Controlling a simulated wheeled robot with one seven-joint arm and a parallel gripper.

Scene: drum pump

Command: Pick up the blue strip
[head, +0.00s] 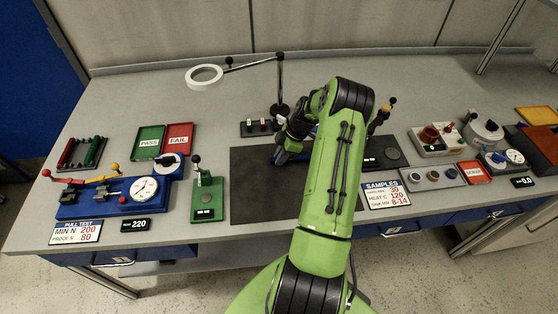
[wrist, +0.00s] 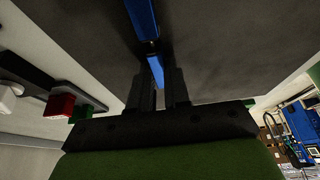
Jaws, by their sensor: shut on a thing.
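In the wrist view the blue strip (wrist: 143,18) runs from the top edge down to between the two dark fingers of my gripper (wrist: 160,88). A dark break crosses it just above the fingertips, and a short blue length (wrist: 156,70) sits between the fingers. My gripper is shut on the strip. In the head view my gripper (head: 284,154) is over the dark mat (head: 262,195), partly behind my green arm. I cannot tell there whether the strip touches the mat.
A small rack with white and red pieces (head: 257,127) stands just left of my gripper. A magnifier lamp (head: 281,108) rises behind it. A green press (head: 206,195) and blue pull tester (head: 120,195) stand left. PASS (head: 148,138) and FAIL (head: 178,138) trays lie behind them.

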